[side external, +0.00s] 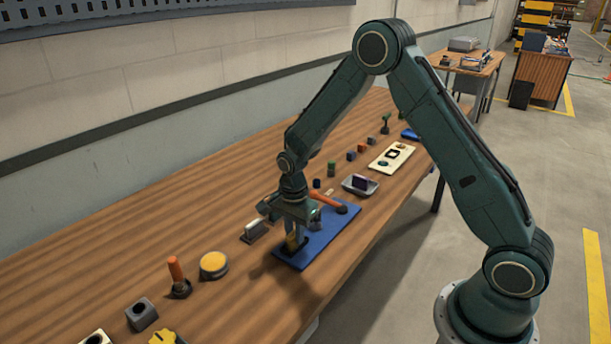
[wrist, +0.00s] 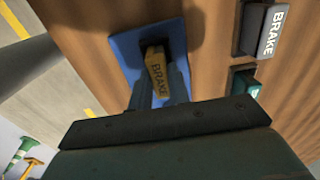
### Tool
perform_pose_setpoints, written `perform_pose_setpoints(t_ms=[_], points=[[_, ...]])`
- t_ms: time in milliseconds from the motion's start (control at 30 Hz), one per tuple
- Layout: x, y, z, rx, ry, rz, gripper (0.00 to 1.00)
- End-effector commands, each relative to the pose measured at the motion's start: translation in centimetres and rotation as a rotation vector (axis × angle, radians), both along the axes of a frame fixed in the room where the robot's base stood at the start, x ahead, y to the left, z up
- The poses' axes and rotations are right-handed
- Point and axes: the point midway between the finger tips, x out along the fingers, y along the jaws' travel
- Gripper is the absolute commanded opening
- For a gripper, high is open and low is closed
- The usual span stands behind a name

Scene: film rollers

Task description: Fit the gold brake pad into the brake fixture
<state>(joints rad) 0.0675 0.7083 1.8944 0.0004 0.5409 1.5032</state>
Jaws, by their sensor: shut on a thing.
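The gold brake pad (wrist: 158,76), lettered BRAKE, is held between the fingers of my gripper (wrist: 160,88). In the side view the gold pad (side external: 291,242) hangs below my gripper (side external: 296,236), at the near-left end of a blue plate (side external: 333,236).
A dark block lettered BRAKE (wrist: 264,30) and a green-marked block (wrist: 246,84) sit right of the plate. A yellow round button (side external: 214,264) and an orange-handled joystick (side external: 178,276) stand to the left. A grey tray (side external: 360,185) and cream panel (side external: 391,158) lie farther back.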

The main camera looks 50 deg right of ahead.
Motion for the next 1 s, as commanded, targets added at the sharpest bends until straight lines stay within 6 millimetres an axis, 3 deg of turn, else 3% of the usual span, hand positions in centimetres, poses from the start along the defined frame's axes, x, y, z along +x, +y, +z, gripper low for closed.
perform_pose_setpoints(t_ms=[800,833,933,1000], points=[[0.04,0.0,-0.27,0.0,-0.001,0.0,0.0],[0.04,0.0,-0.27,0.0,-0.001,0.0,0.2],[0.04,0.0,-0.27,0.0,-0.001,0.0,0.4],[0.04,0.0,-0.27,0.0,-0.001,0.0,0.43]])
